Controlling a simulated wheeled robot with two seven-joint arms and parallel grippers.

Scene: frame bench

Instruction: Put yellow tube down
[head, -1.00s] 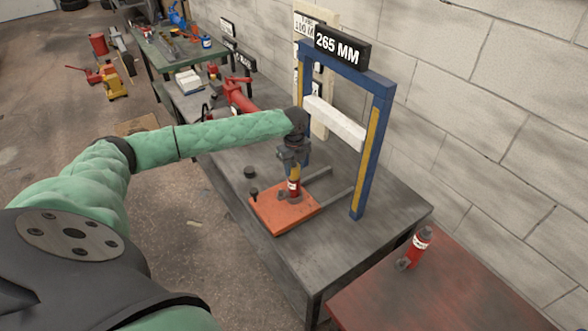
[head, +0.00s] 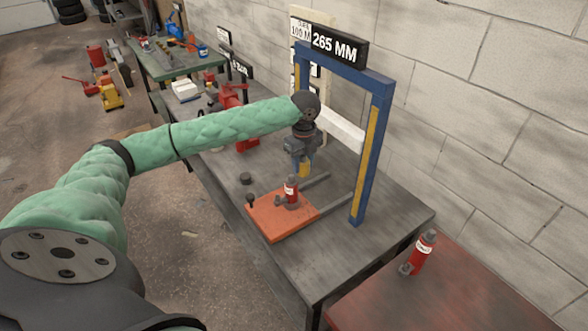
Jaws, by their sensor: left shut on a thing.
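My left gripper (head: 303,153) is shut on the yellow tube (head: 305,169), whose lower part shows below the fingers. The gripper hides the tube's upper part. The tube is upright, above and a little right of a small red bottle jack (head: 291,189). The tube's lower end looks clear of the jack and the bench. The jack stands on an orange plate (head: 270,222) on the grey bench (head: 345,245). My right gripper is not in view.
A blue frame (head: 374,140) with a white crossbar and a "265 MM" sign (head: 340,46) stands just right of the gripper. Grey rails (head: 335,205) lie below it. Another red jack (head: 420,255) stands on the red table (head: 440,300). The bench's front part is clear.

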